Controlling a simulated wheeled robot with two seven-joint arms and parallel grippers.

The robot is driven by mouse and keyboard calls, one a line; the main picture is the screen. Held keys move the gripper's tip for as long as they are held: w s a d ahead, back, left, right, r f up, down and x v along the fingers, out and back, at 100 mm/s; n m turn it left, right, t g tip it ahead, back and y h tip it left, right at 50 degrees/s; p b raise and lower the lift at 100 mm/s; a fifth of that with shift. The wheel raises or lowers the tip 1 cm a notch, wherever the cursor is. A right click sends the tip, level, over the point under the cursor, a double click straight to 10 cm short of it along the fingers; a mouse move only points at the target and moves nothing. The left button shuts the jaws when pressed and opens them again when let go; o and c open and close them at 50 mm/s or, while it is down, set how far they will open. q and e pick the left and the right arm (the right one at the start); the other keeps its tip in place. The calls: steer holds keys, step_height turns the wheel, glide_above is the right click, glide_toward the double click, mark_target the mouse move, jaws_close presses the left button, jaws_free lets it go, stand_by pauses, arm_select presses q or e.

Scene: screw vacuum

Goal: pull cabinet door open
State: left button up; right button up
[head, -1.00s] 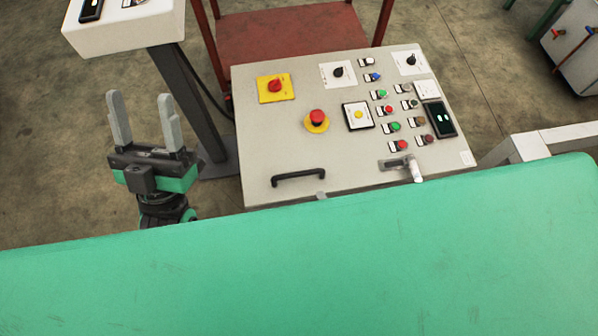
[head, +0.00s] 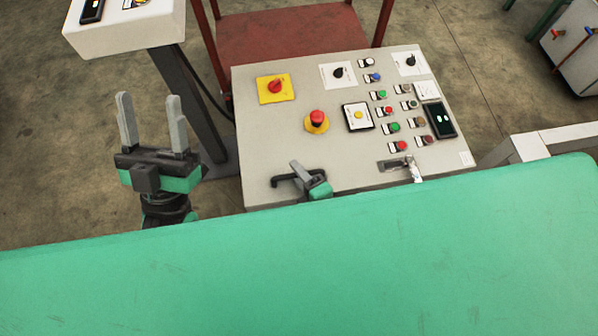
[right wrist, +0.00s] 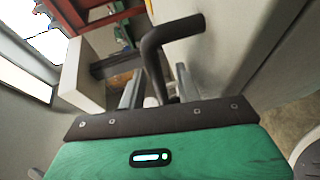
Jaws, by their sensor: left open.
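The grey cabinet door panel (head: 345,165) carries a black bar handle (head: 283,182) near its lower left. A metal latch (head: 398,163) sits at its lower right. My right gripper (head: 306,173) is at the right part of the handle. In the right wrist view its fingers (right wrist: 158,92) stand apart on either side of the black handle (right wrist: 152,50), with small gaps seeming to show; firm contact cannot be made out. My left gripper (head: 153,125) is open and empty, left of the cabinet. The door looks closed.
Emergency buttons, including a red one (head: 317,118), switches and small lamps cover the panel. A green surface (head: 330,250) fills the foreground. A white console (head: 125,30) on a dark post stands at upper left. A red frame (head: 285,35) stands behind the cabinet.

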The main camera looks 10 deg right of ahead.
jaws_close()
stand_by(0.4)
